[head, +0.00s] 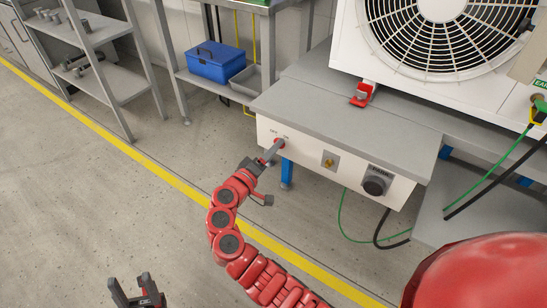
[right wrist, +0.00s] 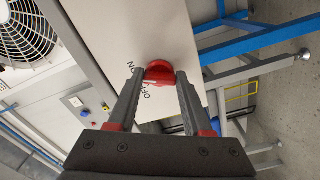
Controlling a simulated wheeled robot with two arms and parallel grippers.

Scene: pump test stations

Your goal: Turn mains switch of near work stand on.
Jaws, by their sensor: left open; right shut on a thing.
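The near work stand (head: 345,125) has a grey top and a white front panel. Its mains switch, a red rotary knob (right wrist: 158,73), is at the panel's left end, with ON and OFF lettering beside it. My right gripper (head: 275,148) reaches the panel there and is shut on the knob, one finger on each side in the right wrist view (right wrist: 160,82). My left gripper (head: 130,282) is open and empty, low over the floor at bottom left.
The panel also carries a small brass-coloured switch (head: 329,160) and a black dial (head: 375,185). A white fan unit (head: 400,75) and a red clamp (head: 362,94) are on the stand. A blue toolbox (head: 215,62) is on a rack behind. Floor to the left is clear.

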